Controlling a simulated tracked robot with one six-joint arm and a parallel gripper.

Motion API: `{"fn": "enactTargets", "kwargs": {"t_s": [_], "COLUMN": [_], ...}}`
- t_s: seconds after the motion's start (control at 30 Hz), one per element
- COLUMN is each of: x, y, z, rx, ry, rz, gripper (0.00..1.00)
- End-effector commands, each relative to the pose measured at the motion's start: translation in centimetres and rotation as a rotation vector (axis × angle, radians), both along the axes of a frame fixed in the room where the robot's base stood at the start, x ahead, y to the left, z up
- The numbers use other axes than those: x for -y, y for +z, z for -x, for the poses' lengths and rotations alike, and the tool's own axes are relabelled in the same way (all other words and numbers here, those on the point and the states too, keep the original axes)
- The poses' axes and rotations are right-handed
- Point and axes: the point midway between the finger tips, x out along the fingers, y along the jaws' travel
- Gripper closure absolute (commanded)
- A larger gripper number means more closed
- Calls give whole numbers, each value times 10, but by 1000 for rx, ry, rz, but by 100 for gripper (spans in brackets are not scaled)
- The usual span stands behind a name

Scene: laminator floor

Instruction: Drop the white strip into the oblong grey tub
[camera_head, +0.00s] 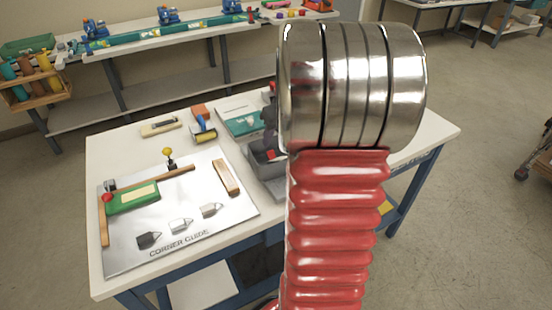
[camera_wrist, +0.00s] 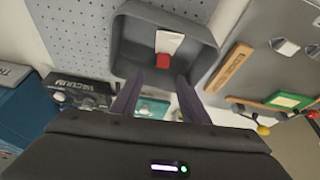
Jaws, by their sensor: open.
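The oblong grey tub (camera_wrist: 126,48) is at the top middle of the wrist view. In the head view the tub (camera_head: 262,172) is partly hidden behind my arm. The white strip (camera_wrist: 169,43), with a red block at its near end, shows inside the tub's outline. It appears to lie in the tub, though how it rests on the floor or wall is unclear. My gripper (camera_wrist: 160,82) is open and empty, its two dark fingers apart and pointing at the tub's near side. The strip's red end is beyond the fingertips, not between them.
A metal corner guide plate (camera_head: 185,232) with a green block and wooden bars lies left of the tub in the head view. A dark box marked VACUUM (camera_wrist: 82,92) shows in the wrist view.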

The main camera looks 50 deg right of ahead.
Motion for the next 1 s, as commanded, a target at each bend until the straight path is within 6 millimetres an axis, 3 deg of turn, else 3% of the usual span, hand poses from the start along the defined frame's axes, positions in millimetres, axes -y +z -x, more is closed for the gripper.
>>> {"fn": "enactTargets", "kwargs": {"t_s": [0.7,1.0], "x": [-9,-11], "y": [107,119], "z": [42,47], "rx": [2,1], "ry": [-1,-1], "rz": [3,1], "gripper": [59,59]}}
